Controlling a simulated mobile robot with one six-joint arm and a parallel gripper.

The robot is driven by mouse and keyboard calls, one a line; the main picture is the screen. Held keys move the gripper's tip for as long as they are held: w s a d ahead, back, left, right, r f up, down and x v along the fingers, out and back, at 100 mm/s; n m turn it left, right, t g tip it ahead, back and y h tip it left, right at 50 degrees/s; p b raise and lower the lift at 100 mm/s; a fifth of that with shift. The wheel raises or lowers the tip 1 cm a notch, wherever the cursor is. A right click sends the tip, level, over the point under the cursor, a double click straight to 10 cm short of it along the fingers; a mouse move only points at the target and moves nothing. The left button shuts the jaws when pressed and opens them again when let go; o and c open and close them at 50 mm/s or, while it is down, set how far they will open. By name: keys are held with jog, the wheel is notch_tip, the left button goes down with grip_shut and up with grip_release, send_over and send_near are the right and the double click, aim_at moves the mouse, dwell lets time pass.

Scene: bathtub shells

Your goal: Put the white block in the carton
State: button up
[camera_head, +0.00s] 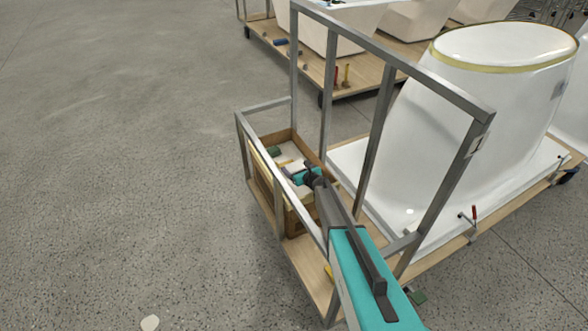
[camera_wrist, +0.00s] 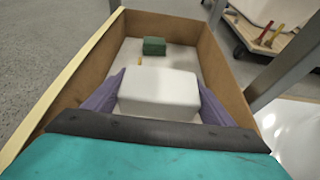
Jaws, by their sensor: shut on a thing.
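In the wrist view a white block (camera_wrist: 158,90) sits between the two purple fingers of my gripper (camera_wrist: 155,98), which is shut on it. The block is over or inside the open brown carton (camera_wrist: 210,62); I cannot tell whether it touches the carton's floor. In the head view the carton (camera_head: 293,226) stands on a wooden cart deck, and my gripper (camera_head: 300,182) reaches into its top. In that view my arm and the cart's frame hide much of the carton's inside.
Grey metal rails (camera_head: 375,130) of the cart surround the carton. A big white tub shell (camera_head: 440,130) stands to the right. Open floor (camera_head: 120,180) lies left.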

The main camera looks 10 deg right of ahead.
jog(key=shift+f, duration=0.1)
jog(key=o, duration=1)
jog(key=shift+r+p, duration=0.65)
jog(key=shift+p, duration=0.15)
jog(key=b+v, duration=0.2)
jog(key=v, duration=1)
dwell(0.4)
